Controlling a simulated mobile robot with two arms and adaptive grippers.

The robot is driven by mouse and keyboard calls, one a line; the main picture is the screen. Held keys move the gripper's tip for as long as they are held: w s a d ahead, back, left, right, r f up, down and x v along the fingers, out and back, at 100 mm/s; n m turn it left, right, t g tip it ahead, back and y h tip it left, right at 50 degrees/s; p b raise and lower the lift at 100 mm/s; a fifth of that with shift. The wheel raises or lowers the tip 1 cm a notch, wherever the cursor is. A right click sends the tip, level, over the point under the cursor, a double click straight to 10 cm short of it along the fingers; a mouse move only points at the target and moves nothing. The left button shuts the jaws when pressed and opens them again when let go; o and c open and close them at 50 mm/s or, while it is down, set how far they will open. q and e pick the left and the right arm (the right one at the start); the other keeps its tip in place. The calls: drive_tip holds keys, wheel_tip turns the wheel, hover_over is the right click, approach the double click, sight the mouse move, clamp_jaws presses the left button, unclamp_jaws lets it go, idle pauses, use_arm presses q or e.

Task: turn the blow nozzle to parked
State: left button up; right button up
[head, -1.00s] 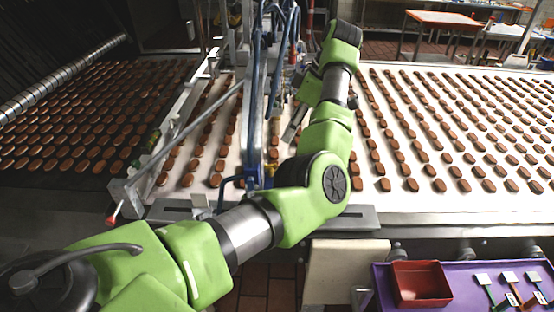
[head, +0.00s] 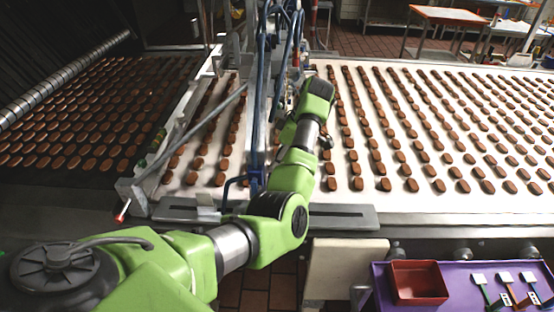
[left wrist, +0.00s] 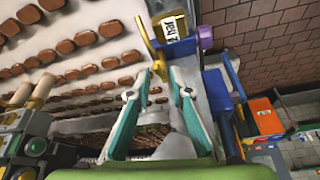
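In the left wrist view, a brass-coloured lever (left wrist: 147,42) slants down from a fitting with a white "2 bar" label (left wrist: 176,28). It looks like part of the blow nozzle, though I cannot tell its setting. My left gripper (left wrist: 160,82) has its two teal fingers spread apart, and the lever's lower end is between or just beyond the tips. I cannot tell whether they touch. In the head view, my left arm reaches over the belt beside the blue-tubed frame (head: 262,110); the fingertips are hidden there. My right gripper is not in view.
Rows of brown biscuits lie on the white belt (head: 350,208). A blue part (left wrist: 220,100) stands close right of my fingers in the wrist view. A purple table (head: 465,300) at the lower right holds a red bin (head: 419,283) and several small tools.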

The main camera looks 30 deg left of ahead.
use_arm(q)
clamp_jaws()
drive_tip(key=shift+r, duration=0.15)
idle(1.0)
unclamp_jaws()
drive_tip(key=v, duration=1.2)
